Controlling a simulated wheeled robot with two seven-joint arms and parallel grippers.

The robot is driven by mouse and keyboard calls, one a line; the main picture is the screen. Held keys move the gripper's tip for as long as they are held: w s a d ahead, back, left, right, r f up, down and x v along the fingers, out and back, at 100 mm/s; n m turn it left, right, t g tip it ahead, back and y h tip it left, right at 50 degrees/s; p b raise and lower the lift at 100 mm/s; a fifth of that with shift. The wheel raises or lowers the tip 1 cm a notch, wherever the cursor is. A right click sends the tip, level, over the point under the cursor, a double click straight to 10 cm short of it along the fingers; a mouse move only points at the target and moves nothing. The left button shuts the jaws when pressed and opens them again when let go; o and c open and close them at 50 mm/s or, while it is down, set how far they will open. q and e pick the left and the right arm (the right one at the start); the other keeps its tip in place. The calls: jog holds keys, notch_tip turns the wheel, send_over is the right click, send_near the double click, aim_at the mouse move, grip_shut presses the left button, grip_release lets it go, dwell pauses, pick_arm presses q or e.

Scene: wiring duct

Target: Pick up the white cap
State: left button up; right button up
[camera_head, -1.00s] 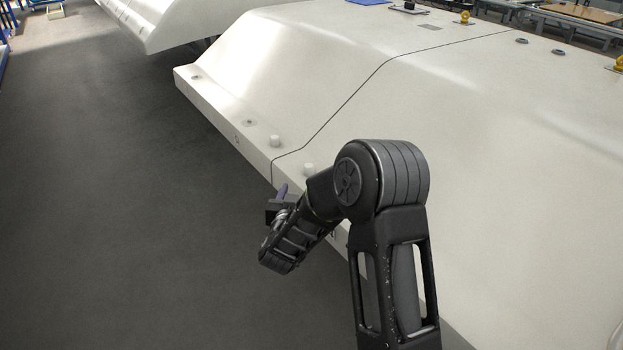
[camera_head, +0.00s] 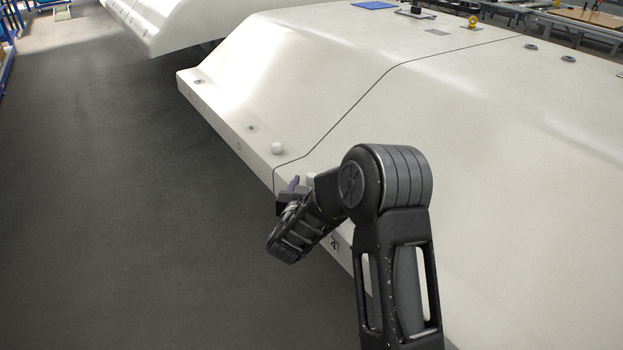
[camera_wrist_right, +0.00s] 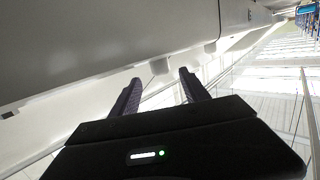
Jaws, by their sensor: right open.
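One white cap (camera_head: 277,148) stands on the ledge of the large white moulded body, left of the dark seam. A second white cap (camera_head: 311,179) stands right of the seam, partly hidden behind my right arm. My right gripper (camera_head: 292,184) is at the ledge's outer edge, just left of the second cap. In the right wrist view, the two dark fingers (camera_wrist_right: 160,77) are apart with nothing between them. A small pale knob (camera_wrist_right: 160,66), perhaps a cap, shows just beyond the fingertips. I cannot tell which cap it is. My left gripper is not in view.
The large white body (camera_head: 480,130) fills the right side, with its ledge running diagonally. Dark open floor (camera_head: 130,220) lies to the left. Another white body (camera_head: 180,20) stands at the back. A blue pad (camera_head: 375,5) lies on top.

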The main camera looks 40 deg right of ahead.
aim_at(310, 179)
jog(key=x, duration=0.5)
jog(key=shift+w, duration=0.15)
jog(key=shift+c, duration=0.2)
dwell(0.3)
grip_shut()
dwell(0.4)
